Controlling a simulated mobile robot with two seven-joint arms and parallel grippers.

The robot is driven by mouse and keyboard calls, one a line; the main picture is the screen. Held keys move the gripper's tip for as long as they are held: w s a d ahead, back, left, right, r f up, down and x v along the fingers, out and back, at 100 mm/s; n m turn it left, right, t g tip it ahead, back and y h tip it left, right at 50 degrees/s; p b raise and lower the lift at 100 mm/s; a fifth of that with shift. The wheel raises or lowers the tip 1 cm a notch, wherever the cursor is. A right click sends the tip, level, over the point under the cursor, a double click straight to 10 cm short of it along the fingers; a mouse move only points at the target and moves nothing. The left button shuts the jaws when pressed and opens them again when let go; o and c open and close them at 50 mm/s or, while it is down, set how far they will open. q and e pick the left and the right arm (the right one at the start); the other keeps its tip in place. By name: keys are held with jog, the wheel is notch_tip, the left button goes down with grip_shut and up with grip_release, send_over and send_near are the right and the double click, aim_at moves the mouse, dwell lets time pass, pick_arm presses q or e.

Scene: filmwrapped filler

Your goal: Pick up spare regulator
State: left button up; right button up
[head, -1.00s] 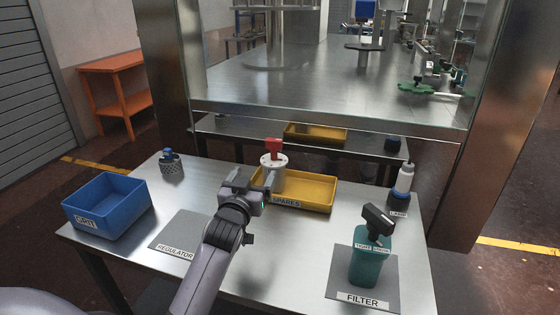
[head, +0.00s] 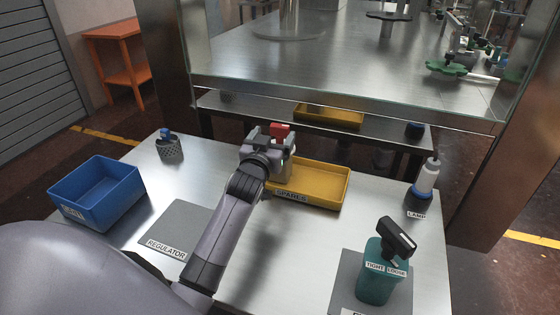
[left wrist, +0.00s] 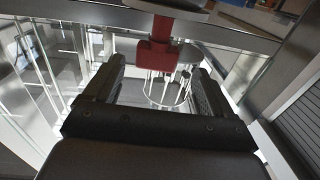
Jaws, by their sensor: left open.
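The spare regulator has a red knob (head: 281,130) and a pale body, mostly hidden behind my left gripper in the head view. It stands at the left end of the yellow SPARES tray (head: 325,182). My left gripper (head: 268,138) is open, at the regulator's upper part. In the left wrist view the red knob (left wrist: 157,52) shows between and beyond the two open fingers (left wrist: 155,85). Whether the fingers touch it I cannot tell. A grey mat labelled REGULATOR (head: 182,225) lies bare to the left. My right gripper is out of view.
A glass-fronted cabinet (head: 350,90) rises behind the table.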

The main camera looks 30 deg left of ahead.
aim_at(279, 129)
pick_arm(q)
jog(key=shift+d+x, duration=0.2)
jog(key=shift+x, duration=2.15)
jog(key=shift+c, duration=0.3)
grip_shut()
jog(key=shift+w+r, duration=0.1)
jog(key=shift+r, duration=0.1)
